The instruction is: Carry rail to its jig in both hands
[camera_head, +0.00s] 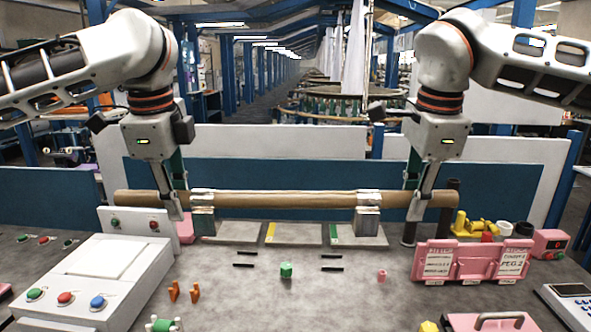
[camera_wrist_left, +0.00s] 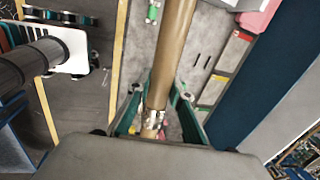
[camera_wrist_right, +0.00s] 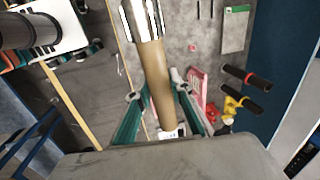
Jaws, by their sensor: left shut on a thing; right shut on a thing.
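The rail (camera_head: 285,199) is a long brown tube with silvery bands near both grippers. It lies level across the head view. My left gripper (camera_head: 174,205) is shut on it near its left end, and my right gripper (camera_head: 418,207) near its right end. Two grey blocks, apparently the jig, stand below the rail: a left block (camera_head: 203,222) and a right block (camera_head: 368,222). The bands line up above them; I cannot tell whether the rail touches the blocks. The rail also shows between the fingers in the left wrist view (camera_wrist_left: 174,55) and right wrist view (camera_wrist_right: 158,85).
A white control box (camera_head: 95,270) with coloured buttons is at the left. A pink labelled rack (camera_head: 472,263) and yellow parts (camera_head: 470,225) are at the right. A green piece (camera_head: 286,270) and orange clips (camera_head: 185,291) lie on the grey table. A blue panel (camera_head: 270,174) runs behind.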

